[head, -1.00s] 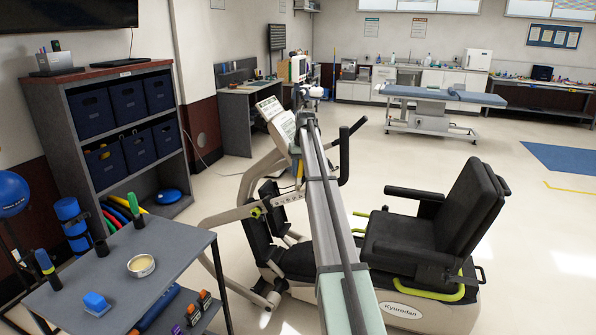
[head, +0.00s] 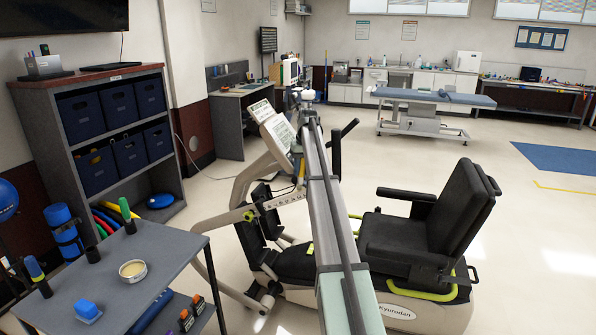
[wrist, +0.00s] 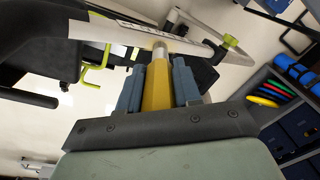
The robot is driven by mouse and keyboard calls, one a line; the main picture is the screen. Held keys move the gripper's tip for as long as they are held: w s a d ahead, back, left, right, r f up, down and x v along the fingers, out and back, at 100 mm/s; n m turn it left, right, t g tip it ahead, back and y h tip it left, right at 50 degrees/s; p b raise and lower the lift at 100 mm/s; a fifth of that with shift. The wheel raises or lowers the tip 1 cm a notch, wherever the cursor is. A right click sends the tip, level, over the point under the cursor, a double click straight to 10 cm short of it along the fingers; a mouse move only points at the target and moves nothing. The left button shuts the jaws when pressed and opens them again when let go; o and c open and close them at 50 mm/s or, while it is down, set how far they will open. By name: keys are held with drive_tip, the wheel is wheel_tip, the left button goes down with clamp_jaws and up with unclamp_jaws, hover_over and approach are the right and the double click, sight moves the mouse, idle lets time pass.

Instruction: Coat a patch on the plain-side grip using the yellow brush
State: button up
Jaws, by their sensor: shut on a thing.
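My gripper (wrist: 157,85) is shut on the yellow brush (wrist: 156,96), whose yellow handle stands between the blue-grey fingers in the wrist view. A metal collar shows at its far end; I cannot make out the bristles. In the head view my arm reaches over the stepper (head: 400,306) to its console, and a small yellow piece, likely the brush, hangs left of the arm. Black grips (head: 336,152) stand just right of my arm, apart from the brush. I cannot tell which is the plain-side one. A round tin of pale paste (head: 132,270) sits on the grey table.
The grey table (head: 165,250) also holds a blue block (head: 87,311), a green-topped brush (head: 125,210), a blue brush (head: 36,270) and an empty-looking black holder (head: 92,255). The stepper's seat (head: 425,225) stands right of my arm. Open floor lies beyond it.

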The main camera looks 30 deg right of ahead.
drive_tip(key=shift+s+d+r, duration=0.15)
drive_tip(key=shift+s+d, duration=0.05)
drive_tip(key=shift+s, duration=0.1)
drive_tip(key=shift+s+d+r, duration=0.7)
drive_tip(key=shift+s+d, duration=0.2)
drive_tip(key=shift+w+a+f, duration=0.75)
drive_tip(key=shift+w+a, duration=0.2)
drive_tip(key=shift+w, duration=0.05)
drive_tip(key=shift+w+a+f, duration=0.7)
drive_tip(key=shift+w+a, duration=0.25)
drive_tip(key=shift+w+a+f, duration=0.7)
drive_tip(key=shift+w+a, duration=0.2)
drive_tip(key=shift+s+d+r, duration=0.7)
drive_tip(key=shift+s+d, duration=0.25)
